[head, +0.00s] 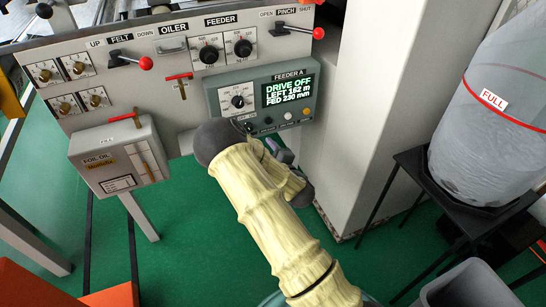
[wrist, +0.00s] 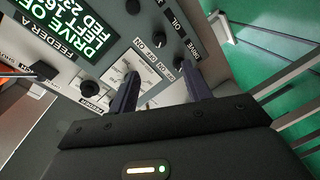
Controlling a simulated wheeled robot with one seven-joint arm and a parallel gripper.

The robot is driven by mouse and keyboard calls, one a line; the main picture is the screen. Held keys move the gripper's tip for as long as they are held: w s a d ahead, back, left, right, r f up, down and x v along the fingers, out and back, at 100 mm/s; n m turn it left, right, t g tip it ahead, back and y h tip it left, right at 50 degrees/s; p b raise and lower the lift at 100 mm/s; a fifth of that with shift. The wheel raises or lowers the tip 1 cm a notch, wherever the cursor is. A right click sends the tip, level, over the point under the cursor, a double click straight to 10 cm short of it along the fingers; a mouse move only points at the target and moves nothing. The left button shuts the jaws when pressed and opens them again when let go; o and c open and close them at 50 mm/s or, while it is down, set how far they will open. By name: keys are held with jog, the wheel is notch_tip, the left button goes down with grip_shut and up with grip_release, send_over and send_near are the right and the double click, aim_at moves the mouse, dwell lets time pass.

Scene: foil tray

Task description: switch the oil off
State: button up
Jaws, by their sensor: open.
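The Feeder A panel (head: 212,97) is a grey box whose screen (head: 287,91) reads DRIVE OFF, LEFT 162 m, FED 230 mm. In the wrist view, small dark switches (wrist: 182,33) sit by the OIL and DRIVE labels, with ON and OFF marks beside them. I cannot tell which way the oil switch is set. My gripper (wrist: 161,88) is open, its two dark fingers apart with nothing between them, close to the panel's lower part. In the head view my covered arm hides most of the gripper and part of the panel's lower edge.
Left of the panel are a red-handled oiler valve (head: 180,84), the FELT lever (head: 130,61) and a foil oil box (head: 118,155). The PINCH lever (head: 296,30) is above. A white column (head: 355,120) and a full bag (head: 490,120) on a black stand are right.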

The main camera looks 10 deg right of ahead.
jog(key=shift+v, duration=1.9)
jog(key=s+d+r+m+g+h, duration=0.2)
jog(key=s+d+m+g+h, duration=0.3)
jog(key=m, duration=0.6)
jog(key=s+a+r+m+g, duration=0.1)
jog(key=s+r+m+g, duration=0.25)
jog(key=s, duration=0.65)
jog(key=s+a+r+m+g, duration=0.15)
jog(key=s+r+g, duration=0.3)
jog(key=s, duration=0.45)
notch_tip(320, 180, up, 26)
jog(key=p, duration=2.7)
jog(key=shift+d, duration=0.35)
